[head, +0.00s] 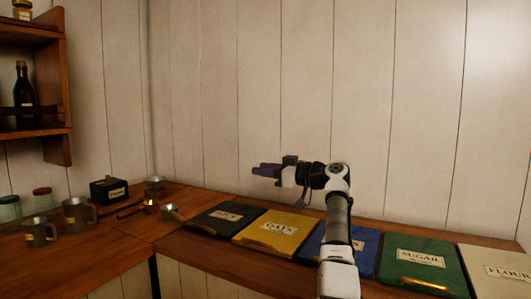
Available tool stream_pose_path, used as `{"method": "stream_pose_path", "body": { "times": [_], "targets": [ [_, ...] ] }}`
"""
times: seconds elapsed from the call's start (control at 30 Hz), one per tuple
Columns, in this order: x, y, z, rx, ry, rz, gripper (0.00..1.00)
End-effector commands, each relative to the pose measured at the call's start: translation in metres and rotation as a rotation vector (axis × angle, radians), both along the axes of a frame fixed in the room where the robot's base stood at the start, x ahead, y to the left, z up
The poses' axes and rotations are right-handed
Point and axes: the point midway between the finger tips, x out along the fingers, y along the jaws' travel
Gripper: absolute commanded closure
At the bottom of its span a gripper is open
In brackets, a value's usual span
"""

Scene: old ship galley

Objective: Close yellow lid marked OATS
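The yellow lid marked OATS (275,231) lies flat in the counter, level with the lids beside it, with a handle bar along its front edge. It looks shut.
A black lid (226,217) is left of the yellow one. A green SUGAR lid (421,262) and a cream FLOUR lid (497,272) are to the right. Mugs (78,214), jars and a black box (109,189) stand at left, below a wooden shelf (35,133).

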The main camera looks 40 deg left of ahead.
Motion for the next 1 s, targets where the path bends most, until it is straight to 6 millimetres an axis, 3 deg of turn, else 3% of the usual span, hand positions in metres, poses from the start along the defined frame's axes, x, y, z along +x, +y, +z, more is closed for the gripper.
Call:
{"method": "stream_pose_path", "body": {
  "times": [0.03, 0.1, 0.3, 1.0],
  "targets": [
    [0.0, 0.0, 0.016, 0.0, 0.0, 0.0, 0.66],
    [0.0, 0.0, 0.027, -0.001, -0.001, -0.001, 0.66],
    [0.001, 0.0, 0.044, -0.001, 0.0, -0.002, 0.66],
    [0.001, 0.0, 0.044, -0.002, -0.002, -0.005, 0.66]
  ]
}}
